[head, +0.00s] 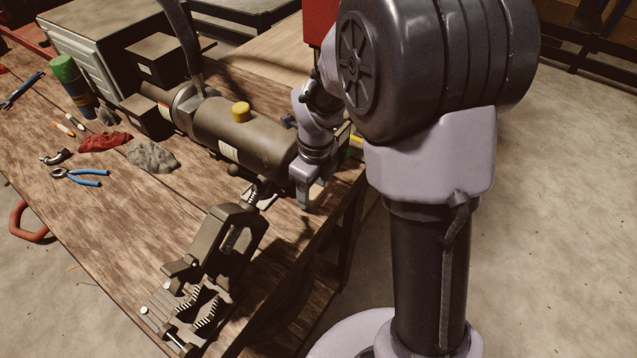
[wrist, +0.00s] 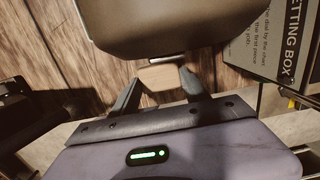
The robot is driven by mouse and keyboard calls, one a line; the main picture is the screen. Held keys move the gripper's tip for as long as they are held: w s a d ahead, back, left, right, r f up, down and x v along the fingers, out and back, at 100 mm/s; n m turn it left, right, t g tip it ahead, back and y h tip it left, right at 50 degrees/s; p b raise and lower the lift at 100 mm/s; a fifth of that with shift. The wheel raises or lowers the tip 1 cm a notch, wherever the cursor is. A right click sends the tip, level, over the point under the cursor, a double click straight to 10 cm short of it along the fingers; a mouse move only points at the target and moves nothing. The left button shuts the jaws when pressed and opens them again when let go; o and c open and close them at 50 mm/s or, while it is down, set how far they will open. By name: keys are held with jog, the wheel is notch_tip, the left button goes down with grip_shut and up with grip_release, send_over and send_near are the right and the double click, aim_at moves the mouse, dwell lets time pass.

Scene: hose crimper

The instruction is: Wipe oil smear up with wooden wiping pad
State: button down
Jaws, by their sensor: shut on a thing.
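The wooden wiping pad (wrist: 160,76) is a pale wood block in the wrist view, held between the two fingers of my gripper (wrist: 158,84). In the head view my gripper (head: 304,192) points down near the bench's right edge, beside the end of the dark cylinder. The pad cannot be made out there. I cannot make out the oil smear for certain in either view; the bench is mottled and shadowed, and my arm and the cylinder hide part of it.
The dark cylinder (head: 240,130) with a yellow cap lies left of my gripper. A toothed vise-like tool (head: 215,240) stands at the front. Blue-handled pliers (head: 80,177), a red rag (head: 104,142) and a grey rag (head: 152,157) lie left. A labelled panel (wrist: 277,50) is close on the right.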

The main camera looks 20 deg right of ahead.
jog(key=shift+s+a, duration=0.4)
jog(key=shift+a, duration=0.15)
jog(key=shift+w+d+p, duration=0.2)
jog(key=shift+w+d, duration=0.65)
jog(key=shift+d, duration=0.3)
jog(key=shift+w+d+p, duration=0.2)
jog(key=shift+w+d, duration=0.6)
jog(key=shift+d, duration=0.35)
jog(key=shift+a, duration=0.1)
jog(key=shift+s+a+b, duration=0.5)
jog(key=shift+s+a, duration=0.35)
jog(key=shift+a, duration=0.25)
jog(key=shift+s+a+b, duration=0.5)
jog(key=shift+s+a, duration=0.3)
jog(key=shift+a, duration=0.3)
jog(key=shift+r, duration=0.1)
